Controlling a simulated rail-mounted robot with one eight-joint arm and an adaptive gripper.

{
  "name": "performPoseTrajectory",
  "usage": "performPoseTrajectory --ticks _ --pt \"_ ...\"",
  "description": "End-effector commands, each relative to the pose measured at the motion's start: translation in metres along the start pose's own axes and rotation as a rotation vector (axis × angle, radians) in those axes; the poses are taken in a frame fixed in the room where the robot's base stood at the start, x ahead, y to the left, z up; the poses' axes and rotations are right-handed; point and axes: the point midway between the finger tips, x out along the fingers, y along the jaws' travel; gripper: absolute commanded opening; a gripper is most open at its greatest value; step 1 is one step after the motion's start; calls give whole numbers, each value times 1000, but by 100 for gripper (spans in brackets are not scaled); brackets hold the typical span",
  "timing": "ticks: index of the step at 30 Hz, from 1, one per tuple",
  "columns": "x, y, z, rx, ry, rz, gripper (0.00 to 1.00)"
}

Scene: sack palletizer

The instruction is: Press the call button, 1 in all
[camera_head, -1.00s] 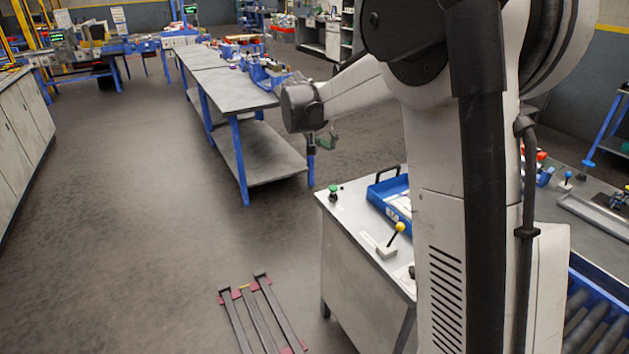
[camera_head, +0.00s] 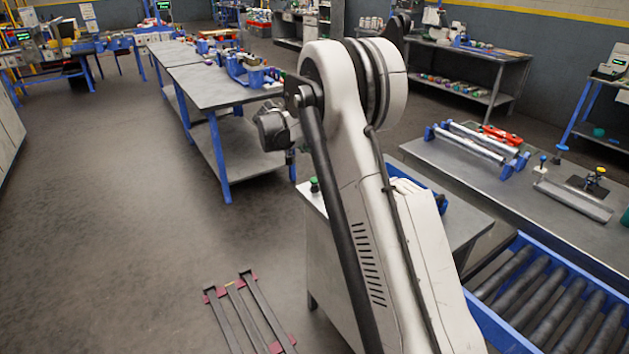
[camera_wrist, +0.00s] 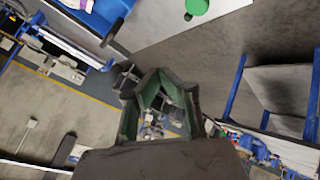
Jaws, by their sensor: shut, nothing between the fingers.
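A green round button (camera_head: 314,185) stands on the near left part of the grey cabinet top (camera_head: 312,203), just left of my arm. In the wrist view the green button (camera_wrist: 197,7) shows at the top edge, partly cut off, on the pale cabinet top (camera_wrist: 165,25). My gripper (camera_head: 290,157) is small and mostly hidden in the head view, above and left of the button and apart from it. In the wrist view my gripper (camera_wrist: 161,82) has its green-sided fingers drawn together, with nothing held.
A grey workbench (camera_head: 215,88) with blue legs stands beyond the cabinet. A roller conveyor (camera_head: 540,290) with blue sides is at the lower right. Dark red and black rails (camera_head: 250,310) lie on the floor. A blue tray (camera_wrist: 100,18) is near the button. The floor at left is clear.

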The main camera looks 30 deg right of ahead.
Motion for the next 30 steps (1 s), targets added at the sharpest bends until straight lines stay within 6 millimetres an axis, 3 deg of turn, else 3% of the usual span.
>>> performPoseTrajectory --ticks 8,24,30 --pt "8 -6 6 0 0 0 0" --pt "53 -39 39 0 0 -1 0" --pt "61 -45 45 0 0 -1 0"
